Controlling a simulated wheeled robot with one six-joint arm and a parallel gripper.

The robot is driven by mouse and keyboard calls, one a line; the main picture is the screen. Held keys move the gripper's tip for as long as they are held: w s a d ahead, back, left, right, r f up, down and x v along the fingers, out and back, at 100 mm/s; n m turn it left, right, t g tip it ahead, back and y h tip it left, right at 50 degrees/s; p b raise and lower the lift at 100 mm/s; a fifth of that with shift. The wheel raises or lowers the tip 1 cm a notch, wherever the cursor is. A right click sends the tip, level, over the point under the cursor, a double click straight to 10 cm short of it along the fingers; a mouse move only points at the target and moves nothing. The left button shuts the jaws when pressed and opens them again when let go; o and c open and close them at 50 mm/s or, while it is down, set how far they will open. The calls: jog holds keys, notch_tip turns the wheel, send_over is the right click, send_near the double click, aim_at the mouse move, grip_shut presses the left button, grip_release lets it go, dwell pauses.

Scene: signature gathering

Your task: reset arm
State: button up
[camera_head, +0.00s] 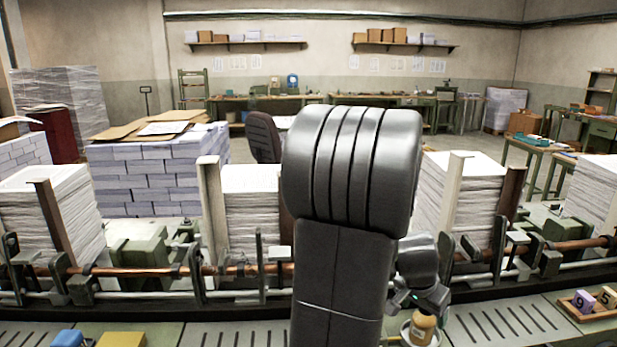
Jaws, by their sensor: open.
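My arm fills the middle of the head view, its thick grey links rising in front of the stacks. My gripper (425,300) shows to the right of the arm, low in the view, and is open. Part of it is hidden behind the arm link. I cannot tell whether the gripper touches the bottle.
Paper stacks (250,212) and (470,190) stand behind a machine rail (150,271). A wooden tray (592,312) with numbered blocks (583,300) is at the right. Blue (68,338) and yellow (121,340) blocks lie front left. Slotted surface is clear between them.

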aim_at(423, 315)
jog(key=x, duration=0.5)
jog(key=shift+a+b, duration=0.1)
jog(key=shift+b, duration=0.25)
jog(key=shift+s+r, duration=0.1)
jog(key=shift+r, duration=0.05)
